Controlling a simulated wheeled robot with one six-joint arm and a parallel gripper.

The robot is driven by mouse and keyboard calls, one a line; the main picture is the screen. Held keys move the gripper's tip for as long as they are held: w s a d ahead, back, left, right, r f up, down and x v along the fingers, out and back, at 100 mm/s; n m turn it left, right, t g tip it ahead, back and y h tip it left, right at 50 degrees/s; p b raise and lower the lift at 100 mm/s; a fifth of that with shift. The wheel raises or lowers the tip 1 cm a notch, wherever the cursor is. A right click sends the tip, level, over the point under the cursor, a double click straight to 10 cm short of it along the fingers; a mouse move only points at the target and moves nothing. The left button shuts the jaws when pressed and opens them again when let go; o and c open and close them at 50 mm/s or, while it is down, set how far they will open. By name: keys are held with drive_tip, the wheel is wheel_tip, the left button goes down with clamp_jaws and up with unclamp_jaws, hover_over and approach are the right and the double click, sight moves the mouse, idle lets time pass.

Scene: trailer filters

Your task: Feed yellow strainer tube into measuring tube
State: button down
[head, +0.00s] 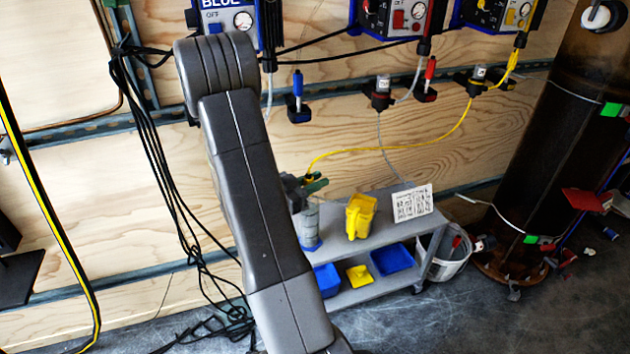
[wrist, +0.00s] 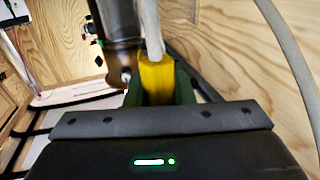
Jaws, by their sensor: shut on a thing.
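My gripper (head: 314,184) has green fingers and is shut on the yellow strainer tube. In the wrist view the tube's yellow end (wrist: 156,78) sits upright between the green fingers, with a pale hose rising from it. In the head view the yellow tube (head: 420,144) runs from the wall fitting down left to my gripper. The clear measuring tube (head: 309,226) with a blue base stands upright at the left end of the grey bench, just below my gripper. My arm and gripper hide the tube's lower end, so I cannot tell whether it is inside the measuring tube.
The grey bench (head: 385,227) also bears a yellow pitcher (head: 360,215) and a printed card (head: 412,203). Blue and yellow bins (head: 391,258) are on its lower shelf. A white bucket (head: 447,256) stands right of it. Black cables (head: 172,190) hang at the left.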

drive_tip(key=shift+f+b, duration=0.3)
drive_tip(key=shift+f, duration=0.2)
drive_tip(key=c, duration=1.2)
unclamp_jaws()
drive_tip(key=shift+o, duration=0.2)
drive_tip(key=shift+a, duration=0.1)
drive_tip(key=p+v, duration=0.2)
drive_tip(key=v, duration=1.1)
drive_tip(key=shift+s+a, duration=0.2)
drive_tip(key=shift+a, duration=0.05)
drive_tip(key=shift+f, duration=0.1)
